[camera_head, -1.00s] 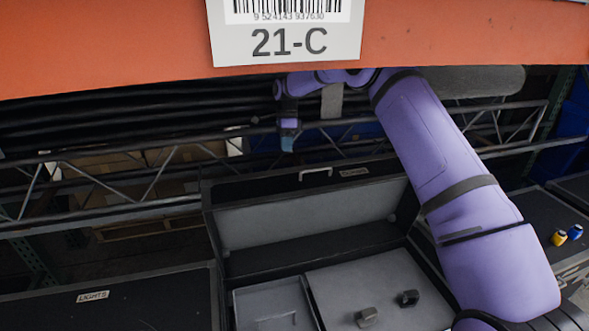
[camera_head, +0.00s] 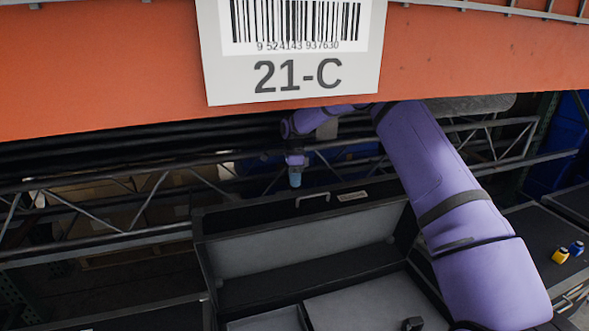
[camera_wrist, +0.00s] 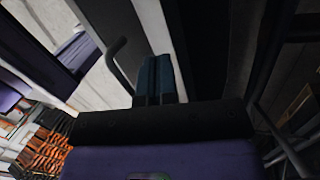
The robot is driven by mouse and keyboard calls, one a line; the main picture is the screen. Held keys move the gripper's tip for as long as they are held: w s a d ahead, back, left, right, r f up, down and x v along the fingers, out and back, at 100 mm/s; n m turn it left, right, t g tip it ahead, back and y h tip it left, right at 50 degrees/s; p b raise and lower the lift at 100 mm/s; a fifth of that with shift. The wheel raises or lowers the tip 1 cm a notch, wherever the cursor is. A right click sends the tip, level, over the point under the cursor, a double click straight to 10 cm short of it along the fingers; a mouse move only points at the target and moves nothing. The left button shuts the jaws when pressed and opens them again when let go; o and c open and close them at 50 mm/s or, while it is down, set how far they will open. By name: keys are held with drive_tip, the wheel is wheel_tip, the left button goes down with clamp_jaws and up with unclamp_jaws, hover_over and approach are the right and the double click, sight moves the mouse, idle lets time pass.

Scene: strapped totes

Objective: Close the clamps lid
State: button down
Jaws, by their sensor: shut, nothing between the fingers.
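The clamps lid (camera_head: 300,247) belongs to an open dark case with a grey lining. It stands raised at the back of the case, and a small label (camera_head: 352,196) and a handle (camera_head: 312,196) show at its top edge. My gripper (camera_head: 295,178) is behind the lid's top edge, just left of the handle. In the wrist view my gripper (camera_wrist: 160,75) has its two blue fingers together with nothing between them. A bent bar, likely the handle (camera_wrist: 118,62), is just left of the fingers. I cannot tell whether they touch the lid.
My arm spans the right side of the case. The case's grey inner panel (camera_head: 375,305) holds a small dark knob (camera_head: 413,324). An orange shelf beam (camera_head: 100,75) with a 21-C label (camera_head: 295,60) crosses above. A truss rail (camera_head: 110,210) runs behind. Yellow and blue items (camera_head: 562,255) lie at right.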

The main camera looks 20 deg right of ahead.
sight(296, 194)
drive_tip(key=s, duration=0.1)
drive_tip(key=f, duration=0.1)
drive_tip(key=s+f, duration=0.1)
drive_tip(key=shift+s+a, duration=0.25)
drive_tip(key=shift+s, duration=0.1)
drive_tip(key=shift+s+a+f, duration=0.1)
drive_tip(key=shift+s+f, duration=0.15)
drive_tip(key=shift+s, duration=0.35)
drive_tip(key=shift+s+a, duration=0.1)
drive_tip(key=shift+s, duration=0.2)
